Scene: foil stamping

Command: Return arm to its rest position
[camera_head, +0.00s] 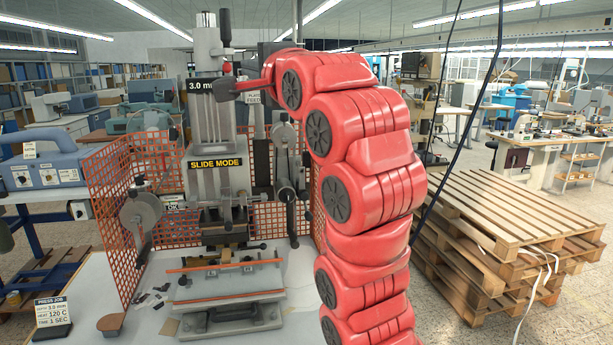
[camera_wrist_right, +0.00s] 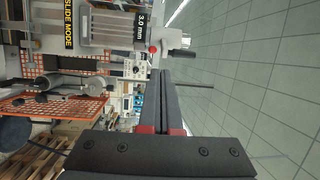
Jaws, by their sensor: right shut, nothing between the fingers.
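My red right arm (camera_head: 365,185) rises at the centre right of the head view and bends left at the top, toward the stamping press (camera_head: 230,175). My right gripper (camera_head: 226,86) is the dark part at its end, beside the "3.0 mm" label. In the wrist view, the gripper (camera_wrist_right: 166,76) has its two dark fingers together with nothing between them. The press with its "SLIDE MODE" label also shows in the wrist view (camera_wrist_right: 95,22), turned on its side. I cannot tell whether the gripper touches the press. My left gripper is out of view.
An orange mesh guard (camera_head: 112,200) stands beside the press. Its work table (camera_head: 95,275) carries a "PRESS JOB" card (camera_head: 52,318) and small dark pieces. Stacked wooden pallets (camera_head: 505,235) stand to the right of my arm. A blue machine (camera_head: 45,168) is at the left.

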